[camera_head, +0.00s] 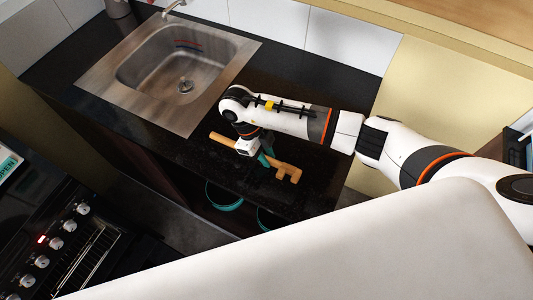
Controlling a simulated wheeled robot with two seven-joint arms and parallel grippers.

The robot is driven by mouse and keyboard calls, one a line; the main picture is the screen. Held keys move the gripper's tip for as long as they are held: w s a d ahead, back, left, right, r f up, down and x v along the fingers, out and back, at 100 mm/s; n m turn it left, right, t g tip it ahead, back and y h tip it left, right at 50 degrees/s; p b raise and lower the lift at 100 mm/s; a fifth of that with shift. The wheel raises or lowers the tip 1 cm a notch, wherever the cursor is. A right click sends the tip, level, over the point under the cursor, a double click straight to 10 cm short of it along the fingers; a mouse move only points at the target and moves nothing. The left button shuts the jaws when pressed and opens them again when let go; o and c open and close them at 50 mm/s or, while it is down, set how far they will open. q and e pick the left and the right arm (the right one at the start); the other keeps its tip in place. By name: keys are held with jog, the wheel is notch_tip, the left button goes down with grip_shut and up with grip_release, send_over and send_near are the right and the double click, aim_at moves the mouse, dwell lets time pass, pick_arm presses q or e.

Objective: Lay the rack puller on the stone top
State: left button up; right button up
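The rack puller (288,172) is a light wooden stick with a notched end, seen in the head view over the front part of the black stone top (130,106). It runs slantwise, its plain end up left and its notched end down right. My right gripper (264,158), with teal fingers, is at the middle of the stick and appears shut on it. The hand and fingers hide part of the stick. I cannot tell whether the stick touches the stone or is held just above it. My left gripper is not in view.
A steel sink (160,70) with a tap (174,5) is set in the stone top at the left. An oven with knobs (56,243) stands at lower left. Teal round items (224,196) show below the counter's front edge. Bare stone lies between sink and gripper.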

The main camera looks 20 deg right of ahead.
jog(key=shift+o, duration=1.3)
jog(key=shift+w+d, duration=0.1)
jog(key=shift+r, duration=0.1)
jog(key=shift+w+r, duration=0.1)
jog(key=shift+r, duration=0.1)
jog(key=b+v, duration=0.1)
jog(key=v, duration=1)
jog(key=shift+r+b, duration=0.25)
jog(key=shift+b, duration=0.15)
